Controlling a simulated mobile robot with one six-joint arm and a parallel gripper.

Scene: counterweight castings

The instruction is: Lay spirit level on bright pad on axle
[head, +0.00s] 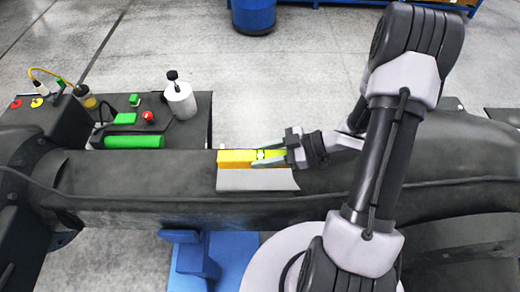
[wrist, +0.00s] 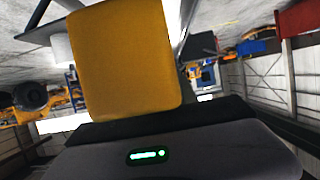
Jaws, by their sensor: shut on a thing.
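The spirit level is a yellow bar (head: 236,157) with a bright yellow-green part near its right end. It lies level, left to right, at the far edge of the bright pad (head: 257,180), a pale grey patch on the dark axle (head: 130,190). I cannot tell whether it touches the pad or is held just above it. My gripper (head: 272,156) comes from the right and is shut on the level's right part. In the wrist view the yellow level (wrist: 125,60) fills the upper middle, and the pad is not clear there.
Behind the axle at left, a dark bench (head: 185,135) holds a green cylinder (head: 135,142), a red knob (head: 147,116) and a white canister (head: 180,100). A blue bin (head: 254,18) stands on the floor behind. A blue stand (head: 195,255) is in front of the axle.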

